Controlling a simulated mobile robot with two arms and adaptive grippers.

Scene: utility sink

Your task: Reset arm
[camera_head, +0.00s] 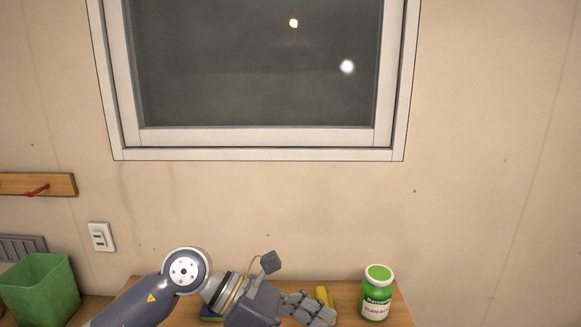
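My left arm comes in from the lower left. Its gripper (318,312) is low over the wooden surface (345,291), at the bottom edge of the view. I cannot tell whether its fingers are open or shut. A yellow object (322,293) shows just behind the fingers, mostly hidden by them; I cannot tell whether they touch it. My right gripper is not in view.
A green-lidded jar (377,295) stands upright right of the gripper. A blue and green item (211,317) is partly hidden under my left arm. A green bin (40,292) stands at the left. The wall with a window (250,65) is behind.

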